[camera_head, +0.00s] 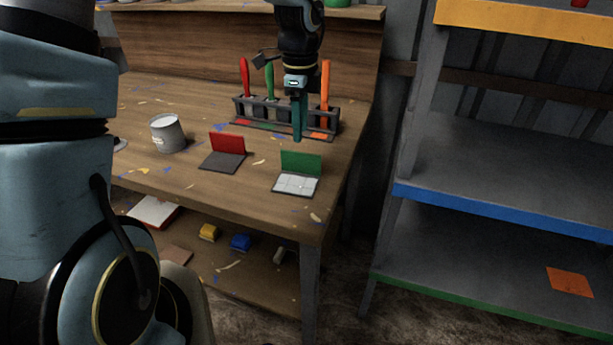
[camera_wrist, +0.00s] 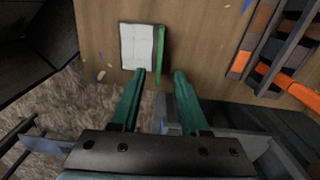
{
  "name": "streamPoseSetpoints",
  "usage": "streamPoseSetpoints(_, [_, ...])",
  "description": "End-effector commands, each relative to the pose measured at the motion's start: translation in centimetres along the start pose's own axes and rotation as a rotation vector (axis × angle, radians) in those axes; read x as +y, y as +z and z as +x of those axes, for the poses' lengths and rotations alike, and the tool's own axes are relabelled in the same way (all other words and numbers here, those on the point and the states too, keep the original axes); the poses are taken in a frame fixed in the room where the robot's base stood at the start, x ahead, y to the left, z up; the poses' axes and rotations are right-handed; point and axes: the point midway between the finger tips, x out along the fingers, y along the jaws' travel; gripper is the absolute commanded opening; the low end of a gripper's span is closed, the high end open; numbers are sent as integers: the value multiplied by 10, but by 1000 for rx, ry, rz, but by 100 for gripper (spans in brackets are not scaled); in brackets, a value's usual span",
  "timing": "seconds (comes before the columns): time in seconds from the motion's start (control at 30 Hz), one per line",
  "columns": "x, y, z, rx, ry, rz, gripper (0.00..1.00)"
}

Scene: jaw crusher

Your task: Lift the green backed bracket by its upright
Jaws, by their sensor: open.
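The green backed bracket (camera_head: 301,163) stands on the wooden table near its front right corner, with a green upright at the back and a pale, line-marked base in front. In the wrist view the bracket (camera_wrist: 138,47) is seen from above, its upright a thin green strip along the right side of the base. My gripper (camera_head: 298,137) points down above the table, in front of the tool rack in the picture. In the wrist view my gripper (camera_wrist: 160,72) is open and empty, with the green strip in line with the gap between the fingertips. They look apart from the bracket.
A red backed bracket (camera_head: 227,144) with a dark base and a grey can (camera_head: 167,133) stand to the left. The tool rack (camera_head: 262,110) holds several coloured tools behind. A metal shelf (camera_head: 480,205) stands right of the table. Colored scraps litter the tabletop.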

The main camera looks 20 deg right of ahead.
Motion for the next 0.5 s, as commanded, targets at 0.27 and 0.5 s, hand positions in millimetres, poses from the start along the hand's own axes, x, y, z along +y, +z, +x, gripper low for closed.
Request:
streamPoseSetpoints(0.27, [1,0,37,0,3,-3,45])
streamPoseSetpoints(0.5, [2,0,59,0,6,-3,45])
